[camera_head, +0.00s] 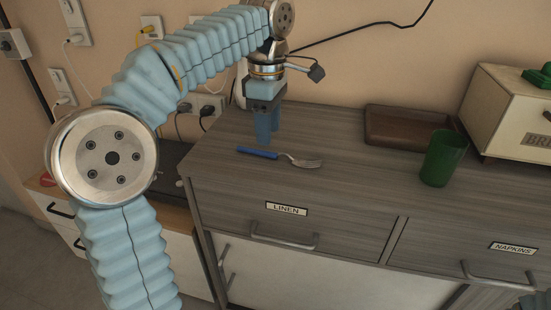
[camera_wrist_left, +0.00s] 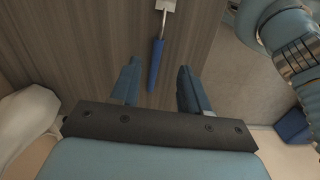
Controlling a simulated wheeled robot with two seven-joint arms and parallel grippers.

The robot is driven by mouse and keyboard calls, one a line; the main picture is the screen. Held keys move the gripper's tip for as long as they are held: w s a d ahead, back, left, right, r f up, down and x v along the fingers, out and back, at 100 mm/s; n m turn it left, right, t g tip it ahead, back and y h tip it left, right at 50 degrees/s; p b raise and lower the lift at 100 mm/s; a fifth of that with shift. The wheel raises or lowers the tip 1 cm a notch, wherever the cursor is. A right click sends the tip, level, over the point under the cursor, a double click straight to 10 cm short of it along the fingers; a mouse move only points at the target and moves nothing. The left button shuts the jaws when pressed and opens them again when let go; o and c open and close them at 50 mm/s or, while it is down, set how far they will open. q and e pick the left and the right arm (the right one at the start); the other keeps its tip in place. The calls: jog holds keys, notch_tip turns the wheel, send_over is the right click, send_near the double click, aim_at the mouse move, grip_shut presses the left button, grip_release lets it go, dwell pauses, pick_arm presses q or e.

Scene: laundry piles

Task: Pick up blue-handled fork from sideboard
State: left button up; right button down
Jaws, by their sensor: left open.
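The blue-handled fork (camera_head: 279,156) lies flat on the grey wooden sideboard (camera_head: 330,130), near its left end. Its blue handle points left and its metal tines point right in the head view. My left gripper (camera_head: 267,140) points down just behind the handle, open and empty. In the left wrist view its two blue fingers (camera_wrist_left: 157,82) are spread apart. My right gripper is not clearly in view.
A green cup (camera_head: 443,158) stands on the sideboard to the right, before a brown tray (camera_head: 405,129). A cream bread box (camera_head: 508,112) stands at the far right. Sockets and cables line the wall behind. The top around the fork is clear.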

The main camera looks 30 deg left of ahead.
aim_at(271, 152)
pick_arm(q)
jog(key=f, duration=0.3)
jog(key=f+b, duration=0.1)
jog(key=f, duration=0.1)
jog(key=shift+w+d+f, duration=0.1)
jog(key=shift+w+f, duration=0.05)
jog(key=shift+w, duration=0.1)
jog(key=shift+c, duration=0.3)
grip_shut()
